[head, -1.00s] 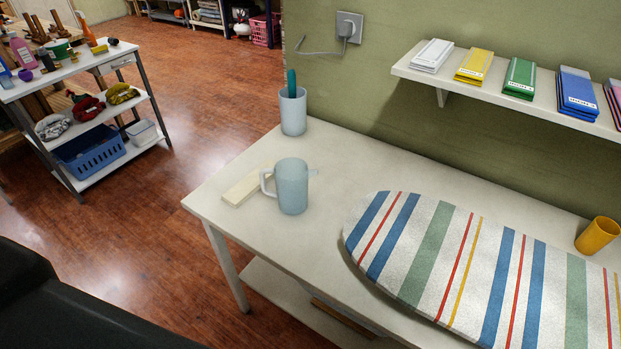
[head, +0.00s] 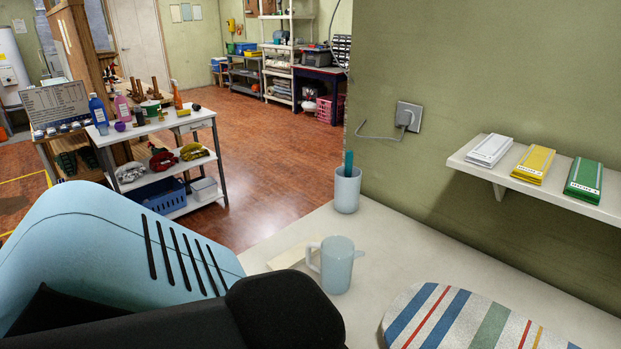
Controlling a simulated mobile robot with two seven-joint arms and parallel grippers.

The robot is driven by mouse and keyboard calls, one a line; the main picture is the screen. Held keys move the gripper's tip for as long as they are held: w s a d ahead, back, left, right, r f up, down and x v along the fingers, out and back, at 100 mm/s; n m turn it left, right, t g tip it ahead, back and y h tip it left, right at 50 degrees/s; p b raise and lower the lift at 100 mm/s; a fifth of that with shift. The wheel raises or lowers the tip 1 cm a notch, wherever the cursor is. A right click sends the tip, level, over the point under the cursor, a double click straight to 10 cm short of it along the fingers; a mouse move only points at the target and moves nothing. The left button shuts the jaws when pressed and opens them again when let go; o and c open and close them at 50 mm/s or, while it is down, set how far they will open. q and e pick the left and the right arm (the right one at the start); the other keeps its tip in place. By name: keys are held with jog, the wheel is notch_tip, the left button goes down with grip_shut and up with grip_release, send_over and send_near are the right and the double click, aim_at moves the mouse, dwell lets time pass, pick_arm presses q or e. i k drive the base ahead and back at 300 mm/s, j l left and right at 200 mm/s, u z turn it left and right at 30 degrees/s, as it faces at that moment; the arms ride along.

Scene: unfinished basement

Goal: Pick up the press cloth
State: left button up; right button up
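I cannot make out a press cloth for certain. A flat cream piece (head: 292,256) lies on the white table (head: 408,245), partly hidden behind a pale blue mug (head: 337,264); I cannot tell whether it is cloth or wood. A striped ironing board (head: 462,322) lies on the table at the lower right, cut off by the frame. Light blue and black parts of my own body fill the lower left. Neither gripper shows.
A pale cup (head: 347,190) with a green-handled tool stands at the table's back corner. A wall shelf (head: 540,188) holds colored packets above the table. A white cart (head: 158,127) with bottles and cloths stands at left. Open wooden floor (head: 262,140) lies between.

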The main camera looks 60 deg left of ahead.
aim_at(295, 256)
jog(key=k+j, duration=0.3)
jog(key=j, duration=0.15)
jog(key=k+j, duration=0.65)
jog(key=j, duration=0.25)
